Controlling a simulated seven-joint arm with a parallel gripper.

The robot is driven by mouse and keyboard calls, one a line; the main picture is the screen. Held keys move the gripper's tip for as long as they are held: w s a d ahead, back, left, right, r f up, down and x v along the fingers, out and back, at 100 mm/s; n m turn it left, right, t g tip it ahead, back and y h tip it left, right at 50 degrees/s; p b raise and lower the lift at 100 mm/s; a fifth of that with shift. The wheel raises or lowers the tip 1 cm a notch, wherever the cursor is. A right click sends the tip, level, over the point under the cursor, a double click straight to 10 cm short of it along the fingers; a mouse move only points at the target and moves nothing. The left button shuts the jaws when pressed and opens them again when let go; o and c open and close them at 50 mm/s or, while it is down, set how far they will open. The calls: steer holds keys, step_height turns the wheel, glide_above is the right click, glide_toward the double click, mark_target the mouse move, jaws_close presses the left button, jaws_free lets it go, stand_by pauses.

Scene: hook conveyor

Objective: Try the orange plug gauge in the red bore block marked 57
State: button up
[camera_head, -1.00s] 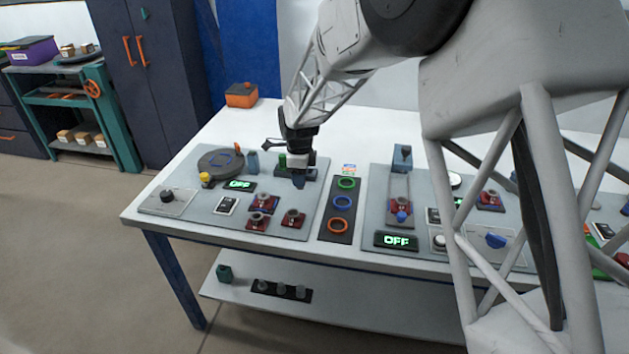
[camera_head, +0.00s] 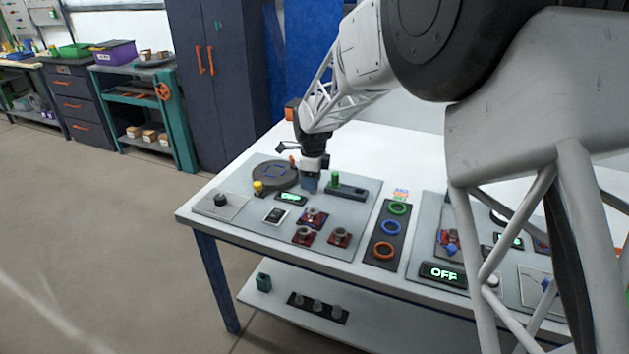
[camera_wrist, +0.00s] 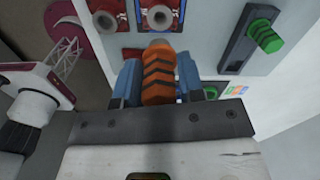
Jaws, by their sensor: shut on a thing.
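My gripper (camera_wrist: 159,78) is shut on the orange plug gauge (camera_wrist: 158,72), a ribbed grip with dark chevrons between its two blue fingers. In the head view my gripper (camera_head: 311,184) hangs above the left panel, left of the dark rack; the gauge cannot be made out there. Three red bore blocks with grey rings stand at the panel's front: a rear one (camera_head: 314,217), a front-left one (camera_head: 304,236) and a front-right one (camera_head: 340,236). My gripper is behind and above them, apart. No marking 57 is readable.
A dark rack (camera_head: 352,192) holds a green plug gauge (camera_head: 335,179). A round dark turntable (camera_head: 276,177) with a yellow knob (camera_head: 258,186) is at left. A strip with coloured rings (camera_head: 386,230) lies right of the panel. A lit display (camera_head: 291,199) stands near the blocks.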

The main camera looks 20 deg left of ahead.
mark_target(313, 193)
steer(key=shift+f, duration=0.1)
steer(key=shift+f, duration=2.95)
steer(key=shift+f, duration=0.55)
stand_by(2.1)
steer(key=shift+r, duration=0.1)
steer(key=shift+r, duration=1.15)
steer(key=shift+r, duration=0.35)
steer(key=shift+r, duration=1.4)
